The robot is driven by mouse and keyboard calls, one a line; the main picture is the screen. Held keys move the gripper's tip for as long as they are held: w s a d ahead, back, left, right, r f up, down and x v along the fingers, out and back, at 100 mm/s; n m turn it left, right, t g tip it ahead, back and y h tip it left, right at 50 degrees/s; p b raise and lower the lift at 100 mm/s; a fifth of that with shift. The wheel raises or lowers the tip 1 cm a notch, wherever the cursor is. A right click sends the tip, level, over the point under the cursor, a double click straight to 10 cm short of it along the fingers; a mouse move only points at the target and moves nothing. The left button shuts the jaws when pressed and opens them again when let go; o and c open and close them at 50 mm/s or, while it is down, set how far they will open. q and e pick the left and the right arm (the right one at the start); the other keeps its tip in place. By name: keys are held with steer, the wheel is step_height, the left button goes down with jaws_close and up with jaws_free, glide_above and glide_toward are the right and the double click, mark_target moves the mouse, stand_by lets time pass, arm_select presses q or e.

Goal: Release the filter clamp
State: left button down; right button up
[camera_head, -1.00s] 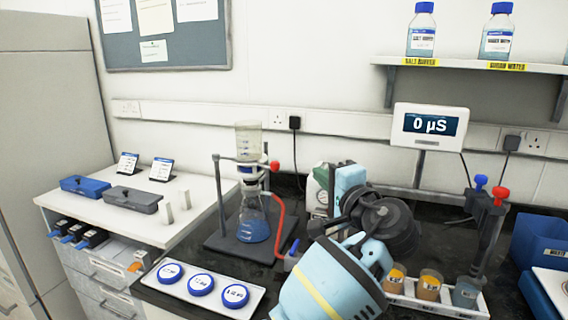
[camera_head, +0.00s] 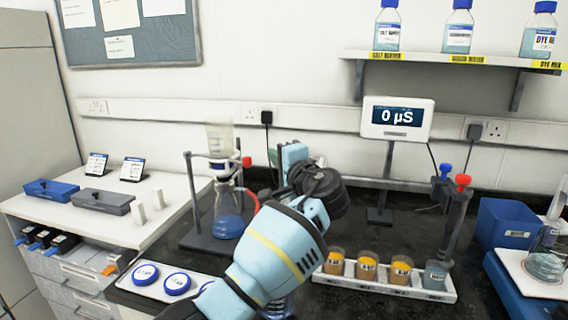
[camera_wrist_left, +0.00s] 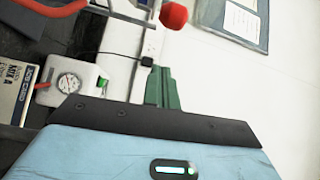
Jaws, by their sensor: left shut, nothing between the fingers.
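The filter stand (camera_head: 191,195) stands left of centre in the head view. It carries a clear funnel (camera_head: 219,136) above a flask of blue liquid (camera_head: 229,219). A clamp with a red knob (camera_head: 247,162) sits at the joint between them. The knob also shows at the top of the wrist view (camera_wrist_left: 173,15). My left gripper (camera_head: 272,157) is just right of the knob, apart from it. Its green fingers (camera_wrist_left: 162,88) are shut and empty. The clamp's jaw is too small to read. My right gripper is not in view.
A red hose (camera_head: 252,198) runs from the flask. A pump with a gauge (camera_wrist_left: 68,82) is beside the fingers. A rack of cups (camera_head: 386,279), a meter (camera_head: 397,118) and a post with blue and red knobs (camera_head: 455,215) stand to the right. Round lids (camera_head: 177,284) lie in front.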

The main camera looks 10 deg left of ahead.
arm_select(q)
steer(key=s+a+p, duration=0.1)
steer(key=s+a, duration=0.1)
steer(key=a, duration=0.1)
steer(key=shift+s+f+p, duration=0.15)
steer(key=shift+s+p, duration=0.05)
steer(key=shift+p, duration=0.15)
steer(key=shift+f, duration=0.1)
stand_by(0.7)
